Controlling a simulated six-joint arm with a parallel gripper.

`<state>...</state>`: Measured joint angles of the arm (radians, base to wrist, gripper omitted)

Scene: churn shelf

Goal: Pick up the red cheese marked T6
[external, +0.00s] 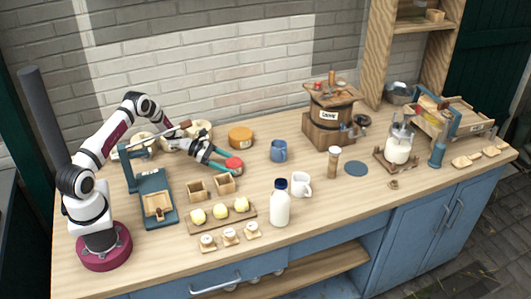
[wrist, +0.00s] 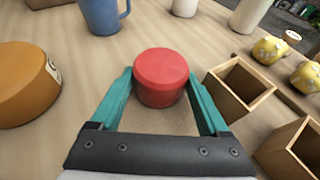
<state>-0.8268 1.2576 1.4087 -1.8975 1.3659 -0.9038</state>
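The red cheese (wrist: 161,75) is a short round cylinder on the table, seen near the top middle of the wrist view. It also shows in the external view (external: 234,163), at the tip of my arm. My gripper (wrist: 161,88) is open, with one teal finger on each side of the cheese. The cheese lies between the fingertips; small gaps seem to show, and I cannot tell if either finger touches it. No T6 mark can be read on the visible faces.
An orange cheese wheel (wrist: 22,82) is to the left in the wrist view and a blue mug (wrist: 102,14) behind. A small wooden box (wrist: 238,84) stands close to the right finger, with another box (wrist: 292,148) nearer. A white mug (external: 301,184) and milk bottle (external: 280,205) stand farther right.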

